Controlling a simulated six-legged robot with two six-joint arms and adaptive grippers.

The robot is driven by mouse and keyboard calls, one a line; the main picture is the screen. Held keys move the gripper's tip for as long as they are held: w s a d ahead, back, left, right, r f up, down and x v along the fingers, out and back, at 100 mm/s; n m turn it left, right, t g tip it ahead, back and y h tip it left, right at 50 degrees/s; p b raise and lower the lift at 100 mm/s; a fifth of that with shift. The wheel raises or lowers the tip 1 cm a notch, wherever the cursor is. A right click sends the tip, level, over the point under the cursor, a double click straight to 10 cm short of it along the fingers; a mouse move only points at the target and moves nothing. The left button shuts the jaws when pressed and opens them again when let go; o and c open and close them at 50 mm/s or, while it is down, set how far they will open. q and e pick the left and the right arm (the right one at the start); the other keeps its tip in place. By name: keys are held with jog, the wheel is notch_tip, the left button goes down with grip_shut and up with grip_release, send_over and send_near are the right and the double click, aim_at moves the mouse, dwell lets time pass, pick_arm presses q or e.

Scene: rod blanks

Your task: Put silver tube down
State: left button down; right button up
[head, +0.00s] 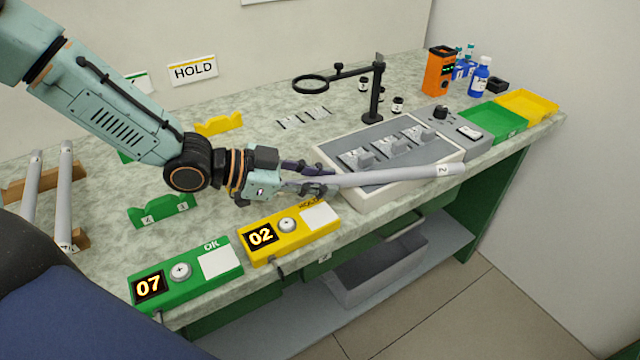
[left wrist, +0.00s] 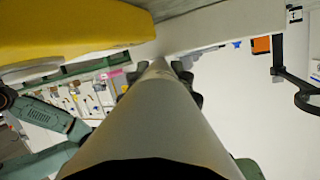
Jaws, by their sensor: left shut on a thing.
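The silver tube (head: 395,177) is a long grey rod with a white label marked 2 near its right end. My left gripper (head: 318,180) is shut on it near its left part in the head view. The tube points right, in front of and partly over the grey fixture box. In the left wrist view the tube (left wrist: 155,120) fills the middle, running away from the camera between the dark fingers. Whether it touches the box cannot be told. My right gripper is not in view.
A yellow HOLD counter box (head: 290,245) and a green OK counter box (head: 190,283) stand at the front edge. Green (head: 160,212) and yellow (head: 218,126) notched rests stand on the bench. Two grey rods (head: 65,190) lie at left. A magnifier stand (head: 375,95) rises behind.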

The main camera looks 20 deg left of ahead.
pick_arm(q)
jog(key=shift+d+r, duration=0.1)
jog(key=shift+d, duration=0.05)
jog(key=shift+s, duration=0.2)
jog(key=c, duration=1.6)
grip_release()
jog(key=o, duration=0.3)
jog(key=shift+w+f, duration=0.2)
jog(key=shift+f, duration=0.05)
jog(key=shift+o, duration=0.7)
jog(key=shift+s+r, duration=0.15)
